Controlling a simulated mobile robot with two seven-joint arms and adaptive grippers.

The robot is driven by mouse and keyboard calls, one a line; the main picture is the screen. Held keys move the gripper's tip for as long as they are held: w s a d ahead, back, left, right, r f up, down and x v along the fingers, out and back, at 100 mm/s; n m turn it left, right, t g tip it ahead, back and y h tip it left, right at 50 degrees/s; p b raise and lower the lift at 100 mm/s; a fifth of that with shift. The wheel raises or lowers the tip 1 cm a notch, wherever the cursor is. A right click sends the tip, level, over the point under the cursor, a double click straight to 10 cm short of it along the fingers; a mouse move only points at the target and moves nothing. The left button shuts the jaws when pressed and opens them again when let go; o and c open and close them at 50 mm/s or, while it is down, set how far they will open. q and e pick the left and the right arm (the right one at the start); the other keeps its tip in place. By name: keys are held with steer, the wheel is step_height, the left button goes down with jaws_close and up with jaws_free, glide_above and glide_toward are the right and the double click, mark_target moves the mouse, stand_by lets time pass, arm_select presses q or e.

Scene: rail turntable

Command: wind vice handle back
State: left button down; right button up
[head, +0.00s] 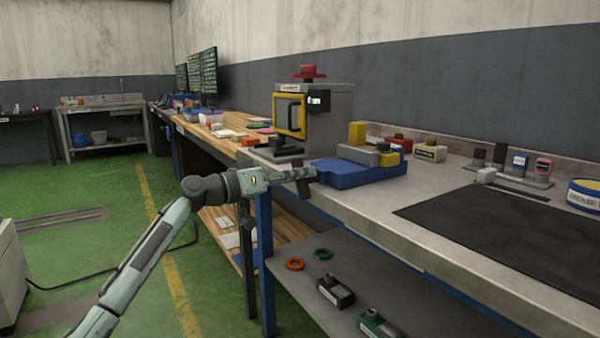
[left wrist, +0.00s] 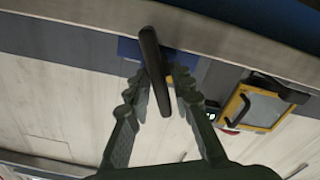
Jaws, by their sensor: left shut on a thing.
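The vice (head: 362,172) is a low blue body with grey and yellow blocks on top, at the near left end of the steel bench. My left gripper (head: 301,175) is at its left end, reaching in from the left. In the left wrist view, my left gripper (left wrist: 158,100) has its fingers on both sides of a dark bar, the vice handle (left wrist: 151,58), and is shut on it. The handle stands slightly tilted there. A blue part of the vice (left wrist: 128,48) shows behind it, mostly hidden. My right gripper is not in view.
A grey machine with a yellow-framed door (head: 291,116) and red top knob stands behind the vice. A black mat (head: 480,225) covers the bench at right. The lower shelf (head: 300,290) holds rings and small dark blocks. Green floor is open at left.

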arm_select(q)
steer(key=shift+n, duration=0.4)
steer(key=shift+a+f+n+p, duration=0.1)
steer(key=shift+n+p, duration=0.25)
steer(key=shift+n, duration=0.45)
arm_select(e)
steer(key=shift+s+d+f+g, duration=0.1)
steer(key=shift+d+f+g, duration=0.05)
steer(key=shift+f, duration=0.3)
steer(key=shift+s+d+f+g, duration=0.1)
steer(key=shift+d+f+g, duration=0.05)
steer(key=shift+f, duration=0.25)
arm_select(q)
steer(key=c, duration=1.6)
jaws_free()
steer(key=shift+o, duration=0.2)
steer(key=shift+a, duration=0.1)
steer(key=v, duration=1.2)
